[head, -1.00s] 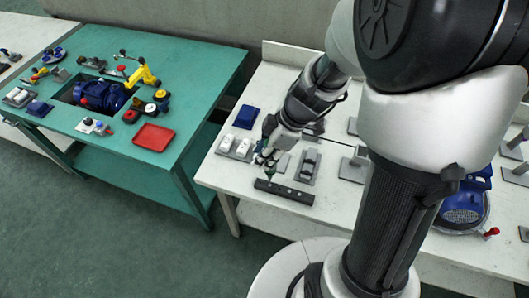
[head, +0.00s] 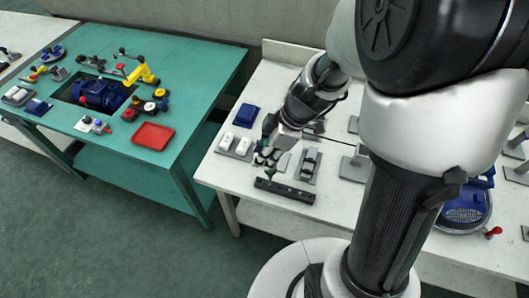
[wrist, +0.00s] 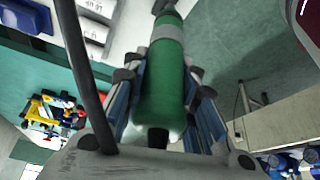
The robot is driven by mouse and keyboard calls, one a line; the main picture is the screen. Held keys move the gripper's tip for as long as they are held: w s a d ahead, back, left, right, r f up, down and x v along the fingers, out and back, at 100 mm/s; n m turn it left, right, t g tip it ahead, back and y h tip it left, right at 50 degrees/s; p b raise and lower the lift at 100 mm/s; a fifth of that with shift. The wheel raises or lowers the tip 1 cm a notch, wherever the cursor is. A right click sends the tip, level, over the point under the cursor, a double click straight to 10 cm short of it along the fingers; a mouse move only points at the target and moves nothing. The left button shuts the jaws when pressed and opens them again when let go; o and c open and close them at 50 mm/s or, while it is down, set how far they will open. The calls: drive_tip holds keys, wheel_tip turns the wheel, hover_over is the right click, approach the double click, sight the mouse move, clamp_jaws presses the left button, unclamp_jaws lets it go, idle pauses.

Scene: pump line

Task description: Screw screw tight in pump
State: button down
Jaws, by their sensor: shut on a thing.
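My gripper (head: 266,160) is low over the white bench, just behind a dark bar-shaped holder with holes. In the wrist view, my gripper (wrist: 165,115) is shut on a green tool handle (wrist: 163,85) with a grey band, lying between its fingers. In the head view the green tool (head: 270,176) points down at the dark holder (head: 290,193); I cannot tell whether its tip is in a hole. A blue motor-like body (head: 98,95), possibly the pump, sits in a dark recess of the green table. I cannot make out the screw.
White blocks on a grey plate (head: 236,145), a blue block (head: 246,115) and a grey fixture (head: 308,166) stand close around my gripper. The green table (head: 190,80) holds a red tray (head: 153,136) and a yellow arm-like part (head: 142,74). A floor gap separates the tables.

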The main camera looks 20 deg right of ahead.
idle(0.4)
drive_tip(key=shift+r+p, duration=1.4)
drive_tip(key=shift+r, duration=1.15)
